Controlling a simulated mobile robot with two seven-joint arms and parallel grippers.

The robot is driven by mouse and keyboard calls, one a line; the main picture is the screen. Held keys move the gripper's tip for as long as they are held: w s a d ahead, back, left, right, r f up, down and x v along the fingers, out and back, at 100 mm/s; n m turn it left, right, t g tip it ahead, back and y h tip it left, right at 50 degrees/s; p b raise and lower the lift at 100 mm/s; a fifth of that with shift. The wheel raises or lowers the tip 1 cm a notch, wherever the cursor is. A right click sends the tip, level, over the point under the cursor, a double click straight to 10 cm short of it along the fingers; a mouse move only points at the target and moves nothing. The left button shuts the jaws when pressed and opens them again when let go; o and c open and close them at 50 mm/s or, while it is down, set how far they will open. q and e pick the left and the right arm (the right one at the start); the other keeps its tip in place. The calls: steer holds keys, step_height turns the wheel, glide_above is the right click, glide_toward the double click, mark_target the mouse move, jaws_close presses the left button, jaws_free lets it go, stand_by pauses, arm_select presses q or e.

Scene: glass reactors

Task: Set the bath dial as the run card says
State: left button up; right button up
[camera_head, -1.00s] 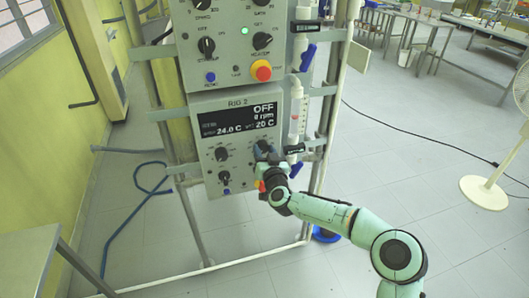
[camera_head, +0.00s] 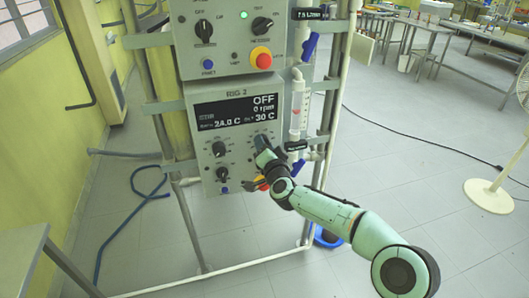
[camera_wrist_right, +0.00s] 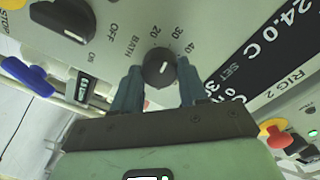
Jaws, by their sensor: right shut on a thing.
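The bath dial (camera_wrist_right: 158,66) is a small dark knob with a white mark, beside printed BATH and the numbers 20, 30 and 40. My right gripper (camera_wrist_right: 158,82) is shut on it, one finger on either side. In the head view, my right gripper (camera_head: 262,148) is at the right of the RIG 2 panel (camera_head: 207,160) and mostly covers the dial. The display (camera_head: 236,111) reads OFF, 0 rpm, 24.0 C and set 30 C. I see no run card. My left gripper is out of view.
Two more dark knobs (camera_head: 218,149) and a blue button are at the panel's left. A red emergency button (camera_head: 261,58) is on the box above. A clear tube (camera_head: 298,105) with blue-handled valves stands close right of the panel. Open floor lies to the right.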

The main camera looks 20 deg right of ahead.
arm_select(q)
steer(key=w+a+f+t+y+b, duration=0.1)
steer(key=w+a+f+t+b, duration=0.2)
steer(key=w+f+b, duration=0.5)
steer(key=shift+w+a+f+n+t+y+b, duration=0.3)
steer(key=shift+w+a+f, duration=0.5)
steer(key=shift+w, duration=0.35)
arm_select(e)
steer(key=shift+d+m+y, duration=0.1)
steer(key=shift+m+y, duration=0.4)
steer(key=shift+m, duration=7)
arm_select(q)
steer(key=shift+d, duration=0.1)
arm_select(e)
steer(key=o, duration=1.1)
steer(key=shift+c, duration=0.2)
